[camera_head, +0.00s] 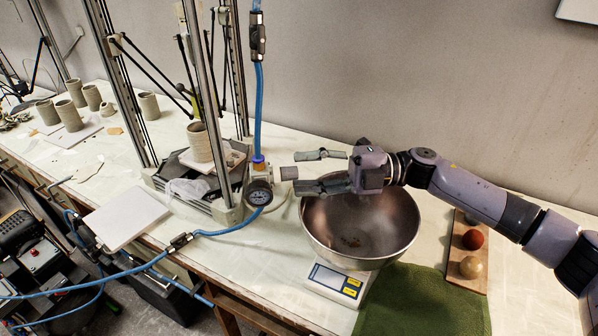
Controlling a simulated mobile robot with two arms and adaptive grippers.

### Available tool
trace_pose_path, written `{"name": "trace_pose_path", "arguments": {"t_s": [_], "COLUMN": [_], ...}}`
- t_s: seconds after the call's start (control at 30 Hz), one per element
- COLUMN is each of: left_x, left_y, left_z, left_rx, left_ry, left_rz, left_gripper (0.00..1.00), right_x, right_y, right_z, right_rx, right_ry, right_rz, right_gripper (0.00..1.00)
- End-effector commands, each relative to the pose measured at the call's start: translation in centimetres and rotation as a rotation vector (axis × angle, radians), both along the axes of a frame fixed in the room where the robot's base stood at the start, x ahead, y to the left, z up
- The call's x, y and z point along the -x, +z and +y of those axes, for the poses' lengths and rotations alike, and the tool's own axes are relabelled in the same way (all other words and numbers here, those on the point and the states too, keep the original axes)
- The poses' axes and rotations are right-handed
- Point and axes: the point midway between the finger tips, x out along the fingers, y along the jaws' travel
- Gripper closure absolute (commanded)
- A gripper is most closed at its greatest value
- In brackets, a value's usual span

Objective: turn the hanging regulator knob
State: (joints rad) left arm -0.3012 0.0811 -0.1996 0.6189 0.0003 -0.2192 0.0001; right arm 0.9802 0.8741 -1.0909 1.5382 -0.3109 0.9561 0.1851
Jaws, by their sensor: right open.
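The regulator (259,190) hangs on a blue air hose in front of the metal frame, with a round dial gauge on its front. Its knob (289,173) is a short grey cylinder pointing right, toward my right gripper. My right gripper (299,172) comes in from the right, level with the knob, above the metal bowl's back edge. Its two fingers are spread, one higher and one lower, with the knob's end at about the opening between their tips. I cannot tell whether either finger touches it. My left gripper is not in view.
A large metal bowl (350,240) sits on a white scale (338,284) below my right gripper. A green cloth (425,305) and a wooden board (457,262) with balls lie to the right. The metal frame (200,60) with a clay cylinder (200,142) stands left.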

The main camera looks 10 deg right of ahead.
Motion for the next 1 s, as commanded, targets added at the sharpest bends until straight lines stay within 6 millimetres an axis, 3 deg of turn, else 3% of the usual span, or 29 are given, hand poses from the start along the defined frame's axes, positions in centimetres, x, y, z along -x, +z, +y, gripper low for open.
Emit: {"name": "trace_pose_path", "arguments": {"t_s": [0.2, 0.4, 0.6, 1.0], "left_x": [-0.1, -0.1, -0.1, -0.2], "left_y": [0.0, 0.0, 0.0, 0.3], "left_z": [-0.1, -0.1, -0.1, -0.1], "left_rx": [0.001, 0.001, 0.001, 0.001], "left_ry": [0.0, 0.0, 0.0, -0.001], "left_rz": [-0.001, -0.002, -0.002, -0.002], "left_gripper": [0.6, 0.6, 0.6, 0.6], "right_x": [0.1, 0.3, 0.4, 0.4], "right_y": [-0.3, -0.4, -0.5, -0.1], "right_z": [-5.0, -8.4, -9.9, -10.0], "right_rx": [0.001, 0.002, 0.001, 0.001], "right_ry": [-0.006, -0.005, -0.002, -0.001], "right_rz": [0.002, 0.002, 0.002, 0.001], "right_gripper": [0.58, 0.58, 0.58, 0.58]}}
